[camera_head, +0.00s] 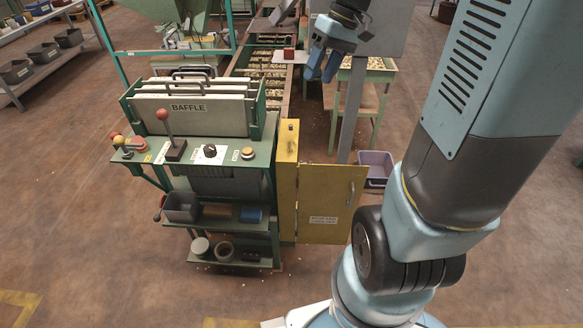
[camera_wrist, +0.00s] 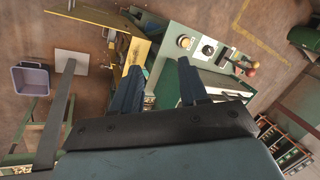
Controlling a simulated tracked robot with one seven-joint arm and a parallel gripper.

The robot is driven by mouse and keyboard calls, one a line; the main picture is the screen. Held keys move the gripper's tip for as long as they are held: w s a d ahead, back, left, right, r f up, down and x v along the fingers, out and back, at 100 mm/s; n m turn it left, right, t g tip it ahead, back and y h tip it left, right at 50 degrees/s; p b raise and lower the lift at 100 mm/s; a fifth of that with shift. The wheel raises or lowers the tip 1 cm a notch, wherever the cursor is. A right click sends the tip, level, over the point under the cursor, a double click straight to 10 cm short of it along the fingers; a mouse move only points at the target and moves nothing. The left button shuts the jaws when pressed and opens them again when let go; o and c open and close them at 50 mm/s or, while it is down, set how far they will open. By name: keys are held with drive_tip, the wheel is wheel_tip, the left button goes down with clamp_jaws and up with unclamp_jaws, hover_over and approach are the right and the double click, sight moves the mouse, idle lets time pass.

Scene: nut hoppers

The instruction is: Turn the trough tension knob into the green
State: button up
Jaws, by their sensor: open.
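A black knob (camera_head: 210,150) sits on a white plate on the green control panel (camera_head: 226,160), below the BAFFLE board; it looks like the tension knob. Its pointer and any green zone are too small to read. The knob also shows in the wrist view (camera_wrist: 208,49), beyond and right of my fingers. My gripper (camera_head: 322,65) hangs in the air at the upper middle, behind and right of the panel, apart from it. In the wrist view its two dark fingers (camera_wrist: 160,82) are spread, with nothing held between them.
Beside the knob are a red-topped lever (camera_head: 165,125), a yellow button (camera_head: 247,153) and red and yellow controls (camera_head: 128,143). The BAFFLE board (camera_head: 188,112) rises behind. A yellow cabinet (camera_head: 330,205) stands right of the panel. A grey post (camera_head: 350,115) stands near my gripper.

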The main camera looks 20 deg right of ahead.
drive_tip(key=w+d+f+n+y, duration=0.15)
drive_tip(key=w+f+y, duration=0.35)
drive_tip(key=f, duration=0.5)
drive_tip(key=w+d+f+y, duration=0.2)
drive_tip(key=w+d+f, duration=0.1)
drive_tip(key=w+f, duration=0.5)
drive_tip(key=w+d+f+y, duration=0.2)
drive_tip(key=w+f+y, duration=0.3)
drive_tip(key=f, duration=0.6)
drive_tip(key=s+d+f+m+t, duration=0.25)
drive_tip(key=f+t, duration=0.35)
drive_tip(key=f, duration=1.1)
drive_tip(key=s+d+f+m+t, duration=0.1)
drive_tip(key=d+f+t, duration=0.2)
drive_tip(key=f+t, duration=0.85)
drive_tip(key=w+a+f+g, duration=0.1)
drive_tip(key=w+a+g, duration=0.4)
drive_tip(key=a, duration=0.5)
drive_tip(key=shift+w+a+f, duration=0.15)
drive_tip(key=shift+w+a, duration=0.15)
drive_tip(key=shift+w, duration=0.8)
